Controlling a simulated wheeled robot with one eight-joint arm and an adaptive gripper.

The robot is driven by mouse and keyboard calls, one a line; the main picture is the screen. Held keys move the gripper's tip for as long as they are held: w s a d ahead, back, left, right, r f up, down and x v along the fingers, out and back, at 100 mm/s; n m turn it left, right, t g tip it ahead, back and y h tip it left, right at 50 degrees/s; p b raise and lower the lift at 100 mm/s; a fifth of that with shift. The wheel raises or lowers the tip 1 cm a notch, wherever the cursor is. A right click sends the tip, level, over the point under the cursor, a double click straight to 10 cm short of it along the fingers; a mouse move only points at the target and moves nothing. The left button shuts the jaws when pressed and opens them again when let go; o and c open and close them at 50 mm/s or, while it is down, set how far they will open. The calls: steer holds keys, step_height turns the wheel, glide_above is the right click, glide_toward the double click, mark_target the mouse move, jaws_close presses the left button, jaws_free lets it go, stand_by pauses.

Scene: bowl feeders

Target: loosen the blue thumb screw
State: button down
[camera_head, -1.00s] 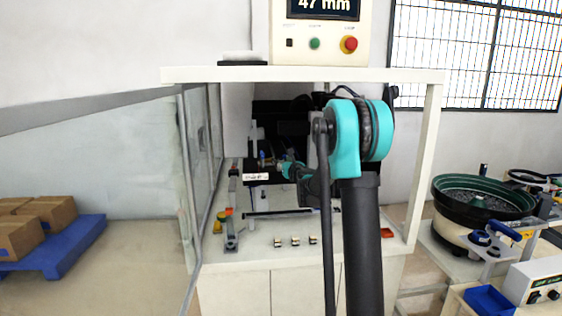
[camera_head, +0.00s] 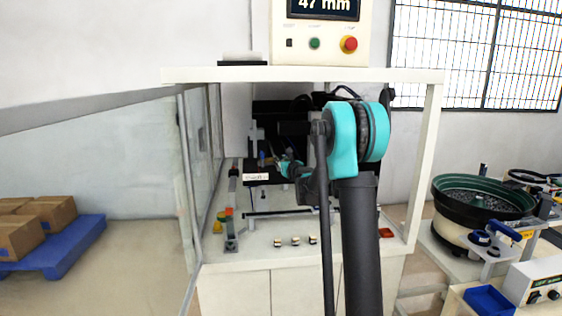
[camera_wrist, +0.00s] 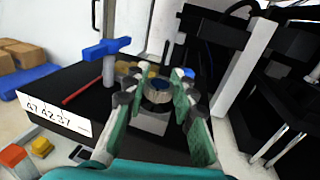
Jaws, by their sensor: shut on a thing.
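In the head view my gripper (camera_head: 284,166) is small, inside the machine frame at the dark fixture, and the screw cannot be made out there.
A blue T-handle (camera_wrist: 107,48) on a grey post stands left of my gripper. A red rod (camera_wrist: 84,88) lies on the black block with the number label (camera_wrist: 57,116). A pale upright (camera_wrist: 243,68) stands at right. The cabinet frame (camera_head: 430,150) surrounds the arm.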

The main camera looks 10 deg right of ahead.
steer(key=shift+y, duration=0.3)
steer(key=n+g+y, duration=0.2)
steer(key=n+y, duration=0.1)
steer(key=y, duration=0.1)
steer(key=shift+d+n+y, duration=0.15)
steer(key=shift+n+y, duration=0.15)
steer(key=n+g+y, duration=0.4)
steer(key=g+y, duration=0.1)
steer(key=shift+w+n, duration=0.1)
steer(key=shift+n, duration=0.2)
steer(key=n+g+y, duration=0.1)
steer(key=n+g, duration=0.1)
steer(key=g, duration=0.1)
steer(key=n+g+y, duration=0.2)
steer(key=g, duration=0.1)
steer(key=shift+n+g+y, duration=0.4)
steer(key=shift+n+g, duration=1.5)
steer(key=shift+g, duration=1.2)
steer(key=c, duration=1.2)
jaws_free()
